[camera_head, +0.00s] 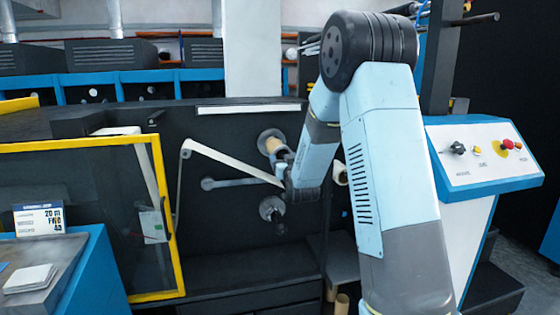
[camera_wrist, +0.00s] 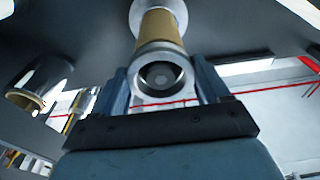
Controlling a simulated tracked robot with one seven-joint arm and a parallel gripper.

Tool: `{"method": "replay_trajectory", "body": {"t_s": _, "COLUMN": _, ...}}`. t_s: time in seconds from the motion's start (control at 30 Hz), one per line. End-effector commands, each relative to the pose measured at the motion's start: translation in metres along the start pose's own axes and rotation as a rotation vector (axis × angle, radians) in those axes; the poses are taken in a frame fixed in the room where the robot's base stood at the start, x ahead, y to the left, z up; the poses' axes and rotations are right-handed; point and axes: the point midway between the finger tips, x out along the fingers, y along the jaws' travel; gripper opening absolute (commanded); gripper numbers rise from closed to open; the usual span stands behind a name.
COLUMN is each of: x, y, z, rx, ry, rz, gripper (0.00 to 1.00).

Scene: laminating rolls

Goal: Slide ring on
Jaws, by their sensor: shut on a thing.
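A silver ring (camera_wrist: 162,74) sits between the two blue fingers of my gripper (camera_wrist: 159,68) in the wrist view, and my gripper is shut on it. Behind the ring, and in line with it, is a tan core (camera_wrist: 162,28) on a shaft with a pale flange at its far end. The ring's dark opening shows a greyish round end inside; I cannot tell how far the ring is around the shaft. In the head view, the tan core (camera_head: 272,144) stands out from the dark machine panel, and my arm's end hides the ring.
A lower spindle (camera_head: 272,208) projects from the panel below. A pale web (camera_head: 230,163) runs down towards my wrist. A yellow-framed guard door (camera_head: 90,220) stands at left, a control console (camera_head: 485,155) at right. Another silver cylinder (camera_wrist: 40,82) is left in the wrist view.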

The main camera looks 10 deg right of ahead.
Motion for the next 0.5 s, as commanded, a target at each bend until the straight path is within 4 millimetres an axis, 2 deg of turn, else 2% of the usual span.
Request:
{"method": "replay_trajectory", "body": {"t_s": 0.47, "x": -0.0006, "y": -0.0005, "z": -0.0002, "rx": 0.000, "ry": 0.000, "rz": -0.001, "gripper": 0.18}}
{"method": "replay_trajectory", "body": {"t_s": 0.5, "x": -0.0006, "y": -0.0006, "z": -0.0002, "rx": 0.000, "ry": 0.000, "rz": -0.001, "gripper": 0.78}}
